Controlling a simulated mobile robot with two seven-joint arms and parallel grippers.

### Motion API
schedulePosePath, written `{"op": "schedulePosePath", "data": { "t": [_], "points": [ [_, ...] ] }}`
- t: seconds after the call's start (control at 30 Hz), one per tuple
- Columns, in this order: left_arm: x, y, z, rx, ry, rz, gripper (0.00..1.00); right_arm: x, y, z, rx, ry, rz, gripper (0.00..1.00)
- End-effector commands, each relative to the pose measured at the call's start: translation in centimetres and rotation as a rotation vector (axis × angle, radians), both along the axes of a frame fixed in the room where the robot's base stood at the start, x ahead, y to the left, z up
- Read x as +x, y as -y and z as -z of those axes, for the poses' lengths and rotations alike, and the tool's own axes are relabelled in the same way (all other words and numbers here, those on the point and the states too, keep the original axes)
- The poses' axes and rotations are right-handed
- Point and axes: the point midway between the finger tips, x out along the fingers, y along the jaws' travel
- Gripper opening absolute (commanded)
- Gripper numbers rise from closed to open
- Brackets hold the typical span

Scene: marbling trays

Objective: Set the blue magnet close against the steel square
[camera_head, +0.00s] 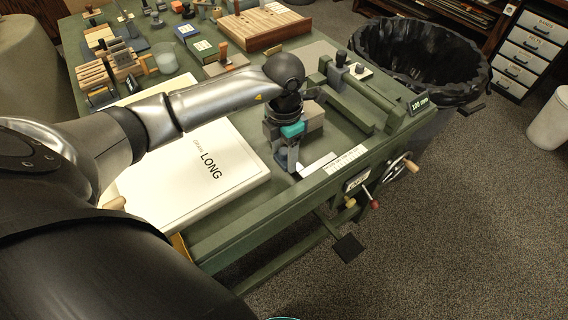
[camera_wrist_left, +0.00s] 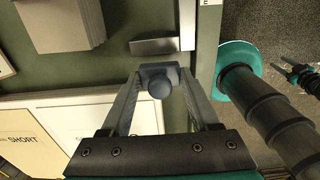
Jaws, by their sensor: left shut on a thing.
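My left gripper (camera_head: 289,166) points down over the table's front edge; it also shows in the left wrist view (camera_wrist_left: 160,84). Its fingers are shut on the blue magnet (camera_wrist_left: 152,72), a blue-grey block with a round knob. A bright metal bar, seemingly part of the steel square (camera_wrist_left: 154,46), lies just beyond the magnet in the left wrist view, with a narrow gap between them. It seems to show right of the gripper in the head view (camera_head: 314,165).
A pale graduated strip (camera_head: 346,158) lies along the table edge. A grey-brown block (camera_wrist_left: 62,22) stands beside the work spot. A white board marked LONG (camera_head: 195,180) lies to the left. A black-lined bin (camera_head: 420,62) stands beyond the table's right end.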

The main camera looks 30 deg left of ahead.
Motion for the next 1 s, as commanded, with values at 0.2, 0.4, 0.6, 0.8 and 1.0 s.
{"op": "schedulePosePath", "data": {
  "t": [0.2, 0.4, 0.6, 0.8, 1.0],
  "points": [
    [-0.1, 0.1, 3.4, -0.001, -0.003, -0.001, 0.01, 0.1, 0.0, 0.8, 0.0, 0.003, 0.001, 0.5],
    [0.0, 0.0, 3.7, 0.0, 0.001, 0.001, 0.01, 0.3, 0.1, 0.8, -0.001, 0.005, 0.002, 0.5],
    [0.0, 0.0, 4.0, 0.001, 0.001, 0.0, 0.01, 0.3, 0.2, 1.0, -0.001, 0.006, 0.002, 0.5],
    [0.0, 0.0, 4.1, 0.0, 0.0, 0.0, 0.77, 0.5, 0.6, 1.0, -0.007, 0.01, 0.001, 0.5],
    [0.0, 0.0, 4.1, 0.0, 0.0, 0.0, 0.92, 0.6, 0.8, 1.0, -0.01, 0.011, 0.0, 0.5]
  ]
}}
